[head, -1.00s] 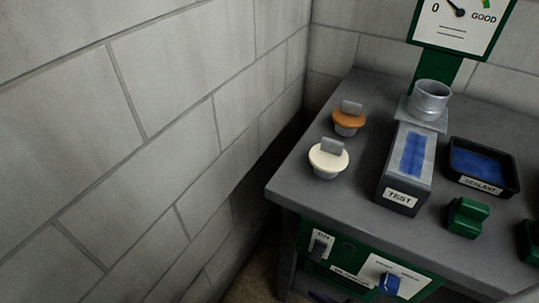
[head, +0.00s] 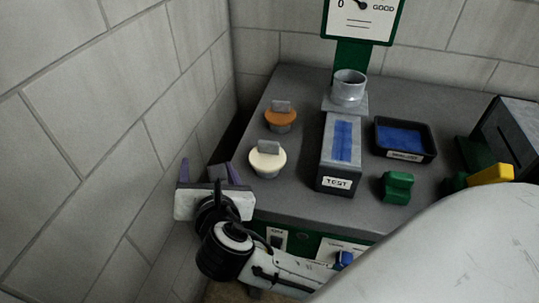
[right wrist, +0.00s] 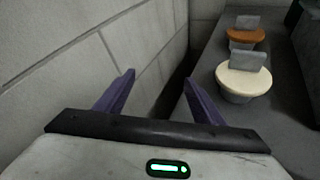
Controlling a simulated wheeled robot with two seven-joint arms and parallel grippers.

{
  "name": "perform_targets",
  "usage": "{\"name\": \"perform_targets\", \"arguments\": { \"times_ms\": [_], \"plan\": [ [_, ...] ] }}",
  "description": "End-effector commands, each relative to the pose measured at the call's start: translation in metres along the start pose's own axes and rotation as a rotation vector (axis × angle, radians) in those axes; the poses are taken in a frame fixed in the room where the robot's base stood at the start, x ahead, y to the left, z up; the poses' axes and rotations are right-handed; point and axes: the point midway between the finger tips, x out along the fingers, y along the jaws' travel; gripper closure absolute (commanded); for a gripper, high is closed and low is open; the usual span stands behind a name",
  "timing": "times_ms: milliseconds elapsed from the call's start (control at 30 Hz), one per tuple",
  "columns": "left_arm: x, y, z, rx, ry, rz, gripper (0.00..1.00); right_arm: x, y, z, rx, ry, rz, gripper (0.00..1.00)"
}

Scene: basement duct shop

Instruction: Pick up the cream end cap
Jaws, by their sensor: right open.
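The cream end cap (head: 266,164) stands upright near the left edge of the grey bench, with a grey tab on its top. It also shows in the right wrist view (right wrist: 243,84), to the right of the fingers. My right gripper (head: 208,170) is open and empty, just off the bench's left edge and to the left of the cap, touching nothing that I can see. Its two purple fingers (right wrist: 159,77) show apart in the right wrist view, with the wall and floor gap between them. My left gripper is not in view.
An orange end cap (head: 281,119) stands just behind the cream one. A test block (head: 325,171), a metal collar (head: 349,88), a black sealant tray (head: 432,152) and a green block (head: 397,188) are further right. A block wall (head: 120,110) rises close on the left.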

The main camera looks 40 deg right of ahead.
Motion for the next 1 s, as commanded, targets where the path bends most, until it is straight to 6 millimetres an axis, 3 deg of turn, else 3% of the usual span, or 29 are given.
{"name": "perform_targets", "arguments": {
  "times_ms": [33,100,200,333,1000],
  "plan": [
    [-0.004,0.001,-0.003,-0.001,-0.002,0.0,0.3,-0.01,-0.013,0.017,-0.035,-0.023,-0.088,0.37],
    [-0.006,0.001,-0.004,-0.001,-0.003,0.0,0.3,-0.023,-0.035,0.032,-0.086,-0.042,-0.217,0.37],
    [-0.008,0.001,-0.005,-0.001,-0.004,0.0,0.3,-0.04,-0.06,0.044,-0.124,-0.043,-0.355,0.37],
    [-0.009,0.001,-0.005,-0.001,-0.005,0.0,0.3,-0.051,-0.078,0.05,-0.144,-0.035,-0.449,0.37],
    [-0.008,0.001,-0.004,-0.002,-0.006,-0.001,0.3,0.018,-0.122,0.049,-0.149,-0.032,-0.468,0.37]
  ]
}}
